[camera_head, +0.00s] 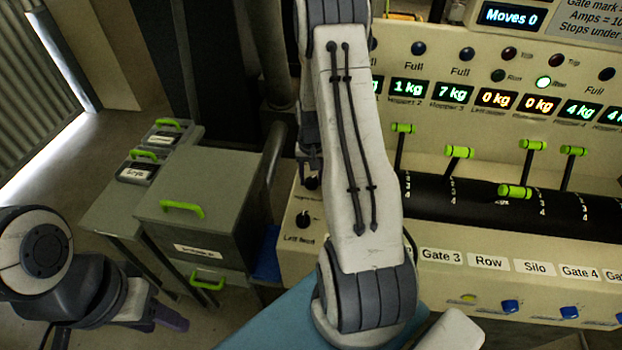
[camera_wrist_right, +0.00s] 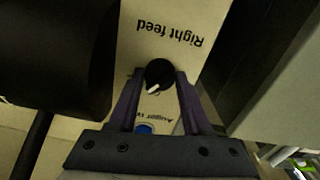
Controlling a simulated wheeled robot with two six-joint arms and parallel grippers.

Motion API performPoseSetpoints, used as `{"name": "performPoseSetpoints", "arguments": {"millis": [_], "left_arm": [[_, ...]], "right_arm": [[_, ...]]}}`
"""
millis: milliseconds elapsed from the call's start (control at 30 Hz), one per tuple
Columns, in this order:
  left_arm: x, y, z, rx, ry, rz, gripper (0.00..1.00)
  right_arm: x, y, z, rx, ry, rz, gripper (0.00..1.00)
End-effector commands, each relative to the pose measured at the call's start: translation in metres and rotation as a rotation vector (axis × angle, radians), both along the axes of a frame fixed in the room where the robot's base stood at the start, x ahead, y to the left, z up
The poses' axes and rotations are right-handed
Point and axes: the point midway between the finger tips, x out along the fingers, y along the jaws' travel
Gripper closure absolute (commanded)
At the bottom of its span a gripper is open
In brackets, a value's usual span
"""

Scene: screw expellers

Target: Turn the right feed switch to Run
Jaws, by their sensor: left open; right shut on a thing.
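In the right wrist view, the right feed switch (camera_wrist_right: 159,73) is a round black knob with a white pointer mark toward the lower left of the picture. It sits on a cream panel below an upside-down "Right feed" label (camera_wrist_right: 172,37). My right gripper (camera_wrist_right: 160,80) has its two purple fingers on either side of the knob, shut on it. The switch's position words are not readable. In the head view my right gripper and this switch cannot be made out; my right arm crosses the middle. My left gripper (camera_head: 168,319) is open and empty at the lower left.
A blue button (camera_wrist_right: 144,128) and a partly covered label lie between my right fingers. The head view shows a cream console (camera_head: 440,140) with green-handled levers (camera_head: 459,152), lit displays and a left feed knob (camera_head: 303,220). Grey cabinets (camera_head: 200,215) stand left of it.

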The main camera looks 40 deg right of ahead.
Motion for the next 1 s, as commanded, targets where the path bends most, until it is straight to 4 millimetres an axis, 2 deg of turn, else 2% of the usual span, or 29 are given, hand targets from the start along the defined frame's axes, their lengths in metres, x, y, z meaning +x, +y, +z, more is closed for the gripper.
{"name": "performPoseSetpoints", "arguments": {"millis": [200, 500, 1000], "left_arm": [[0.0000, 0.0000, -0.0034, 0.000, 0.000, 0.000, 0.50], [0.0000, 0.0000, -0.0055, 0.000, 0.000, 0.000, 0.50], [0.0001, 0.0000, -0.0062, 0.000, 0.000, 0.000, 0.50]], "right_arm": [[-0.0013, -0.0001, -0.0001, 0.001, 0.003, -0.185, 1.00], [-0.0013, -0.0002, 0.0004, 0.000, 0.003, -0.362, 1.00], [-0.0013, -0.0003, 0.0006, 0.001, 0.003, -0.443, 1.00]]}}
